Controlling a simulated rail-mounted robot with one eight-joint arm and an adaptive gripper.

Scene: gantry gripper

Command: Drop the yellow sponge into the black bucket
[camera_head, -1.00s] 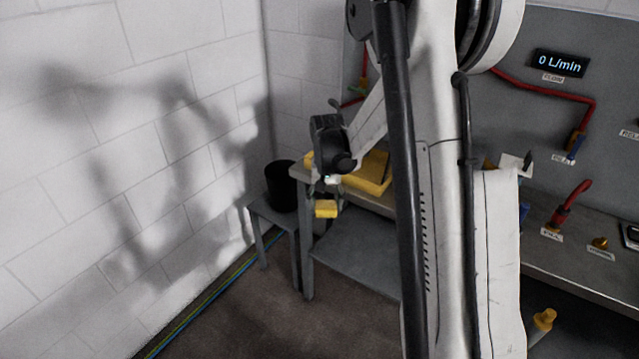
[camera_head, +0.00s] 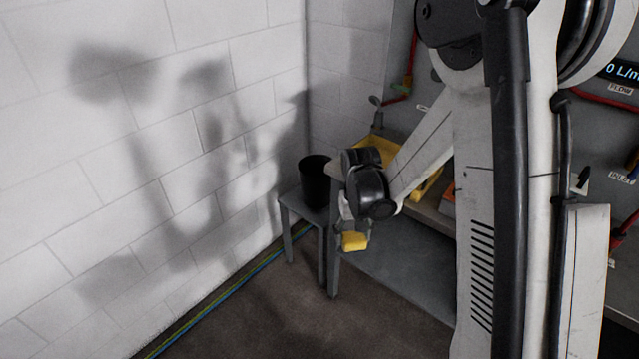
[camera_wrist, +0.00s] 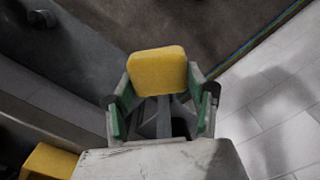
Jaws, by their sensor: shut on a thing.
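The yellow sponge (camera_head: 355,241) hangs below my wrist in the head view, in front of the workbench's left end. In the wrist view the sponge (camera_wrist: 158,71) sits between the green-padded fingers of my gripper (camera_wrist: 160,92), which is shut on it. In the head view my gripper (camera_head: 353,225) is small and partly hidden by the dark wrist joint. The black bucket (camera_head: 315,183) stands upright on a small grey stool, to the left of and behind my gripper. In the wrist view a dark opening below the sponge may be the bucket, but I cannot tell.
The grey stool (camera_head: 300,213) stands by the white wall (camera_head: 150,150), beside the grey workbench (camera_head: 385,270). A yellow tray (camera_head: 374,150) lies on the bench behind my wrist. Coloured lines (camera_head: 215,292) run along the floor's edge. The floor in front is clear.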

